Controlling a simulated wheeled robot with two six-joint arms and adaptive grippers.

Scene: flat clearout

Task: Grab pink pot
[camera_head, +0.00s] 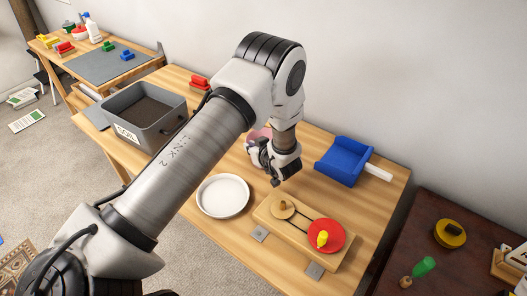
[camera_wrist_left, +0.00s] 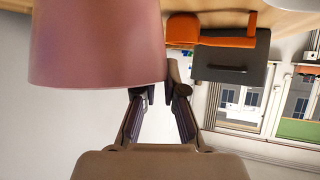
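The pink pot (camera_head: 262,132) is on the back part of the wooden table in the head view, mostly hidden behind my left wrist. In the left wrist view the pot (camera_wrist_left: 95,45) is large at the upper left, with its edge beside the fingertips. My left gripper (camera_head: 276,182) points down just in front of the pot. In the left wrist view its two fingers (camera_wrist_left: 159,98) are apart with a gap between them. I cannot tell whether a finger touches the pot. My right gripper is not in view.
A white plate (camera_head: 223,196) and a wooden board with a red disc (camera_head: 325,237) lie in front of the gripper. A blue dustpan-like tray (camera_head: 342,160) is to the right. A grey crate (camera_head: 142,114) and red blocks (camera_head: 200,83) are to the left.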

